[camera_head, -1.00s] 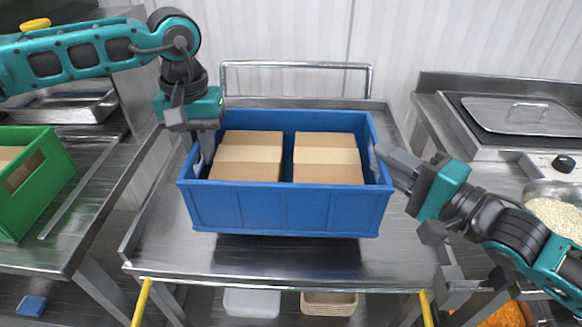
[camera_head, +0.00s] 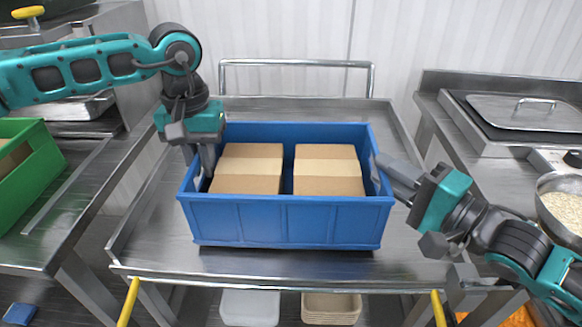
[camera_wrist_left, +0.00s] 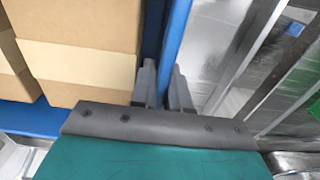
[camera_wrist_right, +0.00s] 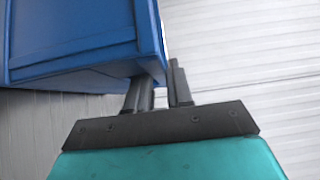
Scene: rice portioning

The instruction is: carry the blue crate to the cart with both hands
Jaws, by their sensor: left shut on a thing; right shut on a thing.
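The blue crate (camera_head: 290,222) is upright and level over the steel top of the cart (camera_head: 160,225), with two brown cardboard boxes (camera_head: 246,170) (camera_head: 328,172) inside. My left gripper (camera_head: 207,163) is shut on the crate's left side wall, which runs between its fingers in the left wrist view (camera_wrist_left: 178,35). My right gripper (camera_head: 382,166) is shut on the crate's right end; the crate also shows in the right wrist view (camera_wrist_right: 75,35). The crate's underside is hidden, and I cannot tell whether it touches the cart top.
A steel counter with a green crate (camera_head: 28,175) stands at the left. A counter with a lidded griddle (camera_head: 525,112) and a pan of rice (camera_head: 562,210) stands at the right. The cart's rail (camera_head: 296,64) is behind the crate. Bins (camera_head: 249,307) sit below. Cart top is otherwise clear.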

